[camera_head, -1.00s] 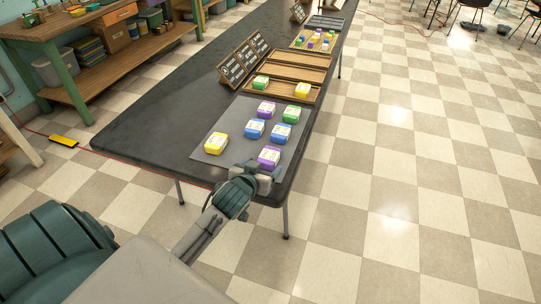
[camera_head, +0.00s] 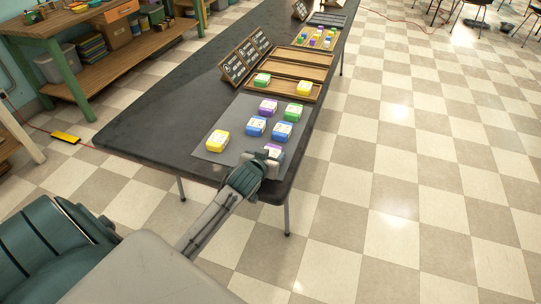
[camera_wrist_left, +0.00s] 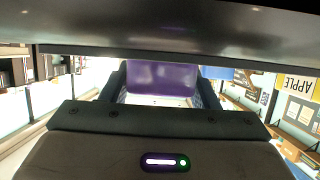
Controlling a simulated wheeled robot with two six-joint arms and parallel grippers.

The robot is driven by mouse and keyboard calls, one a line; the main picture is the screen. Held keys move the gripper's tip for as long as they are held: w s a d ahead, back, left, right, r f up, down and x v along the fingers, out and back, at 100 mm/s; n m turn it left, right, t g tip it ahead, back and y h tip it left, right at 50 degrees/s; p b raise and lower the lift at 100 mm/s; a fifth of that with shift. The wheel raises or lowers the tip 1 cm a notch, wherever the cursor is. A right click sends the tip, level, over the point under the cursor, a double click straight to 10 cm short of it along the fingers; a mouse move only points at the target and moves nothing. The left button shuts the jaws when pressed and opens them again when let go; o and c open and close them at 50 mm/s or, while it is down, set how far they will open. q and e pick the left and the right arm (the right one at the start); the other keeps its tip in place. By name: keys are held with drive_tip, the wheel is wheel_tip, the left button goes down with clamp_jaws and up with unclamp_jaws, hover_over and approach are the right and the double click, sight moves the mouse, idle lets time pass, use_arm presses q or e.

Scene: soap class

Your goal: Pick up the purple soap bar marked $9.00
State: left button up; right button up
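A purple soap bar (camera_head: 274,150) lies near the front right corner of the grey mat (camera_head: 228,155), partly hidden by my left gripper (camera_head: 267,159). In the left wrist view its purple side (camera_wrist_left: 162,77) fills the gap between my two fingers (camera_wrist_left: 162,88). I cannot tell whether the fingers press on it or only stand around it. A second purple bar (camera_head: 268,107) lies farther back on the mat. No price mark is legible on either bar. My right gripper is not in view.
Also on the mat are a yellow bar (camera_head: 217,140), two blue bars (camera_head: 256,126) and a green bar (camera_head: 293,112). The dark table (camera_head: 165,120) is bare at left.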

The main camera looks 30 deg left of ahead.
use_arm(q)
drive_tip(key=c, duration=0.5)
drive_tip(key=shift+c, duration=0.2)
